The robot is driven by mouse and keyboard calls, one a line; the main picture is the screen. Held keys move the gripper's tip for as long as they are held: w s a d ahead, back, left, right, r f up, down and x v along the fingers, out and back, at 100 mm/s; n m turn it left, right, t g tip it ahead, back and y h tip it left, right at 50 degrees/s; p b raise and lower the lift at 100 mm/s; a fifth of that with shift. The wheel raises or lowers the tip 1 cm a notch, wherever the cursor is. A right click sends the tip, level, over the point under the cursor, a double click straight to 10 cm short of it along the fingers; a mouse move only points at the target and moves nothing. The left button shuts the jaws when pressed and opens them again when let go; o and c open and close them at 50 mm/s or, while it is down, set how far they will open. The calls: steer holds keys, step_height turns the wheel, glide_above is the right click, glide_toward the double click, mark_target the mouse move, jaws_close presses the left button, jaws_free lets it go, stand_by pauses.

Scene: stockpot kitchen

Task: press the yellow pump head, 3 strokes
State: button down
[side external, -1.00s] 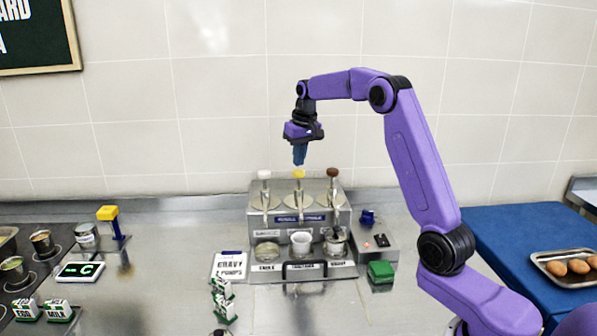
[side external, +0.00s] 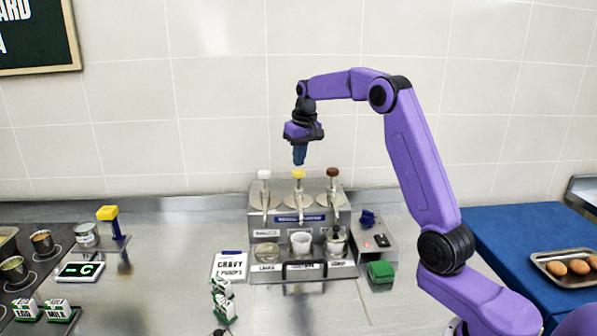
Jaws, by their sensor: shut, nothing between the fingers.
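The yellow pump head (side external: 298,174) is the middle one on a steel three-pump dispenser (side external: 338,205). A white pump head (side external: 264,174) is on its left and a brown pump head (side external: 332,172) on its right. My gripper (side external: 299,162) points straight down, shut and empty, with its blue fingertips just above the yellow head. From this view I cannot tell whether they touch it. A white cup (side external: 301,243) stands at the front of the dispenser below the middle pump.
A white gravy sign (side external: 230,265) and green-white cartons (side external: 223,300) stand left of the dispenser. A grey box (side external: 375,240) and a green block (side external: 380,271) are on its right. Bare counter lies in front. A tray of brown items (side external: 565,268) is far right.

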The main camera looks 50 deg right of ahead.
mark_target(299, 171)
steer(key=shift+f, duration=0.15)
steer(key=shift+f, duration=2.15)
steer(key=shift+r, duration=2.3)
steer(key=shift+f, duration=0.15)
steer(key=shift+f, duration=2.1)
steer(key=shift+r, duration=2.25)
steer(key=shift+f, duration=0.1)
